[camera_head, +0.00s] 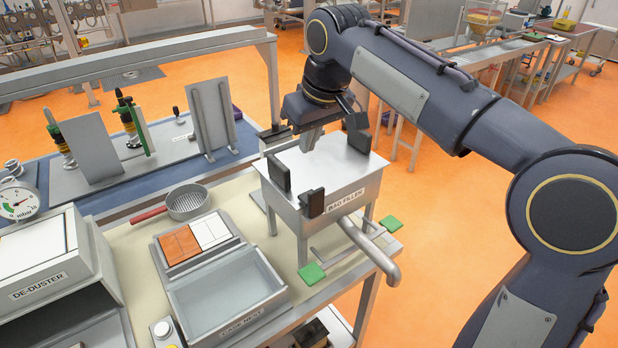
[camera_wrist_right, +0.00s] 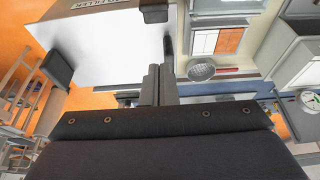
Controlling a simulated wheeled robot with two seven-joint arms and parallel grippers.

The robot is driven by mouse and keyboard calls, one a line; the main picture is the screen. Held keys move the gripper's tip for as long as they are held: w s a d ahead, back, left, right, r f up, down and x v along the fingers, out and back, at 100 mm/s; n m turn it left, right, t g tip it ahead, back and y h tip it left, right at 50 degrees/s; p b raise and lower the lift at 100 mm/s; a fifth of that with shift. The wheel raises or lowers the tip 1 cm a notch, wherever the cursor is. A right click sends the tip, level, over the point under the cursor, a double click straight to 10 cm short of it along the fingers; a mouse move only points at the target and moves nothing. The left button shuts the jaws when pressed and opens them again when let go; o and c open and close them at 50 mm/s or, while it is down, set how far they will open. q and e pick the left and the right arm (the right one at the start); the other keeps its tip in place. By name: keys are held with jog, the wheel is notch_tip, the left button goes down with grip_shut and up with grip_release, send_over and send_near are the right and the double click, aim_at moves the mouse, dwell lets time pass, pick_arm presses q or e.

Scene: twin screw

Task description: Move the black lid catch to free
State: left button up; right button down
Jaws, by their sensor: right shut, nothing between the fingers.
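The bag filler (camera_head: 330,165) is a grey box on legs with a flat pale top, and its label shows in the head view. Several black blocks stand around its top: one at the left (camera_head: 278,173), one at the front edge (camera_head: 311,204) and one at the far right (camera_head: 358,132). I cannot tell which is the lid catch. My right gripper (camera_head: 310,140) is shut and empty over the far left part of the top. In the right wrist view its fingers (camera_wrist_right: 158,75) are together, close to a black block (camera_wrist_right: 168,32); contact is unclear. My left gripper is out of view.
A case nest tray (camera_head: 225,290), a tray of orange and white blocks (camera_head: 195,240) and a sieve with a red handle (camera_head: 188,203) stand left of the filler. A grey spout (camera_head: 375,250) juts from its front. The de-duster (camera_head: 45,260) is at far left.

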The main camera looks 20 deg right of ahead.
aim_at(311, 198)
jog(key=p+x, duration=0.1)
jog(key=x, duration=0.9)
jog(key=shift+r, duration=0.1)
jog(key=s, duration=0.1)
jog(key=s+d+p, duration=0.1)
jog(key=s, duration=0.1)
jog(key=shift+s+d, duration=0.15)
jog(key=shift+s, duration=0.2)
